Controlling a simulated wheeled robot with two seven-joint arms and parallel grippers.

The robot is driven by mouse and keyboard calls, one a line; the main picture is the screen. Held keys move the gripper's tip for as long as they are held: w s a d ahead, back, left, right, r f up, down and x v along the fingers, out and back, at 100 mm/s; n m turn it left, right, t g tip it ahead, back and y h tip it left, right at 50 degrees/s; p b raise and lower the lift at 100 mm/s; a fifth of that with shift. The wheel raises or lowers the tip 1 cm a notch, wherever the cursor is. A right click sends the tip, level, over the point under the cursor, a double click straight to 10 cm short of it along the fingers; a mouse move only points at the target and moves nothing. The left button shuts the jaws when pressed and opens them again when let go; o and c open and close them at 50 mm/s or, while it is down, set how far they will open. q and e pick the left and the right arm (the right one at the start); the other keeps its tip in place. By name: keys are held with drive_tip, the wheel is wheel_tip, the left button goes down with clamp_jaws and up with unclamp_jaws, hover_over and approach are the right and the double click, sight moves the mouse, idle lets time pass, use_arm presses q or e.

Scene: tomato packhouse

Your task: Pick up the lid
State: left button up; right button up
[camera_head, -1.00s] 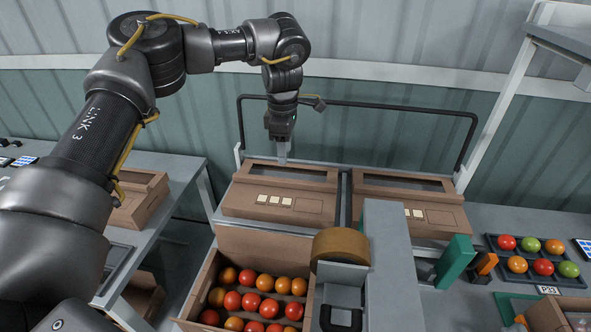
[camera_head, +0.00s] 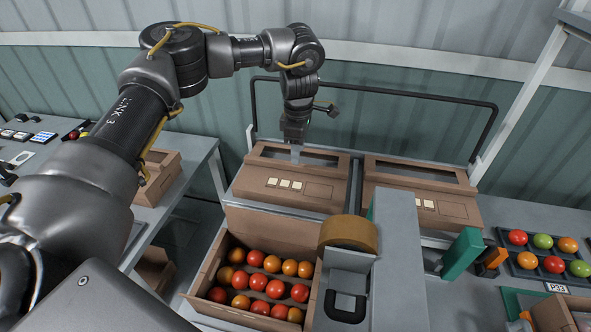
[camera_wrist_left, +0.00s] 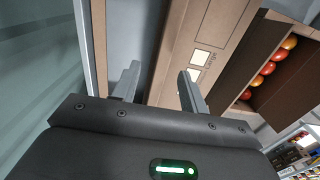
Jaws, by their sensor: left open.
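Two brown cardboard lids, each with a window in its top, lie side by side on the rack behind the open box. My left gripper (camera_head: 295,153) points down at the back part of the left lid (camera_head: 325,191). The wrist view shows its two fingers (camera_wrist_left: 158,88) apart with nothing clamped. A brown strip of the left lid (camera_wrist_left: 228,25) shows between them; whether they touch it I cannot tell. The right lid (camera_head: 455,208) is partly hidden by a grey post. My right gripper is out of view.
An open box (camera_head: 213,271) of red and orange tomatoes stands in front of the left lid. A tape roll (camera_head: 348,233) and grey post (camera_head: 398,255) stand to its right. A black rail (camera_head: 400,94) runs behind the lids. Tomatoes fill a tray (camera_head: 512,262) at right.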

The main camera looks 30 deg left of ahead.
sight(295, 172)
use_arm(q)
drive_tip(key=f, duration=0.1)
drive_tip(key=f+p, duration=0.1)
drive_tip(key=f, duration=0.1)
drive_tip(key=shift+s+a+f+p, duration=0.1)
drive_tip(key=shift+s+f+p, duration=0.15)
drive_tip(key=shift+f+p, duration=0.1)
drive_tip(key=shift+f, duration=0.35)
drive_tip(key=shift+c, duration=0.3)
clamp_jaws()
